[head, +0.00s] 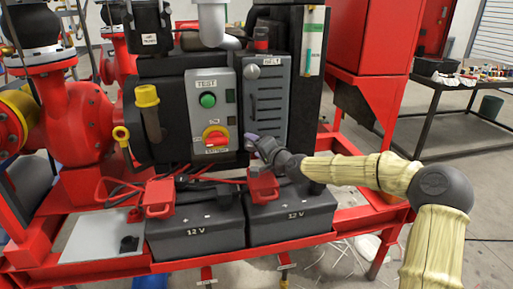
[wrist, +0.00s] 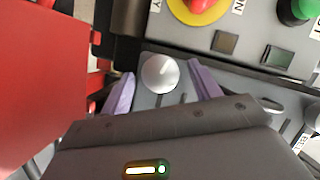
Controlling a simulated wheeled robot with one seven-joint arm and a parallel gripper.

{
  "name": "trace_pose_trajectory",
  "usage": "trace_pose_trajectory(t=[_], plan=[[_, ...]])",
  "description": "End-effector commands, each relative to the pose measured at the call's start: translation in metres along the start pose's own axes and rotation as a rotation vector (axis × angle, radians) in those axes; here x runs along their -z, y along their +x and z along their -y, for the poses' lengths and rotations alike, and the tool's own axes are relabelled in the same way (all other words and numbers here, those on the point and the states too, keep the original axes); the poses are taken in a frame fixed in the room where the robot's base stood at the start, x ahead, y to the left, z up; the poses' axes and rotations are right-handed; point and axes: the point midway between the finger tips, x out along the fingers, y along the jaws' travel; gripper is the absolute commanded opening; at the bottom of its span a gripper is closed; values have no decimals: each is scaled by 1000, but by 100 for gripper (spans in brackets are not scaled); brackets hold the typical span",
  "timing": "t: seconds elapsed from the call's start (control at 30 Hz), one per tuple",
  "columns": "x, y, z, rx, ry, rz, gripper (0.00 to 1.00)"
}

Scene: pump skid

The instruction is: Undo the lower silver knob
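A round silver knob (wrist: 160,74) sits on the grey slotted panel (head: 268,100) marked BELT. In the wrist view it lies between the two purple fingers of my gripper (wrist: 161,70), with a visible gap on each side. My gripper is open, and I see no finger touching the knob. In the head view my gripper (head: 251,142) is at the panel's lower left corner and hides the lower knob there. Another rounded silver piece (wrist: 314,117) shows partly at the right edge of the wrist view.
Left of the panel is a grey control box (head: 212,105) with a green button and a red-yellow rotary switch (head: 215,138). Below are two 12 V batteries (head: 292,217) with red clamps (head: 263,187). A red frame post (head: 365,90) stands at right.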

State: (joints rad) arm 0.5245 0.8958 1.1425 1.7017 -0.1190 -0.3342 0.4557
Motion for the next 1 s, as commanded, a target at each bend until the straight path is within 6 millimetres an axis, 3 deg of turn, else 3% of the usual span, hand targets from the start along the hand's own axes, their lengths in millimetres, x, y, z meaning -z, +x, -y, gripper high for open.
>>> trace_pose_trajectory(t=[0.33, 1.0], plan=[[1, -16, 0, 0, 0, -2, 62], [2, -123, 0, -2, 1, -2, 62]])
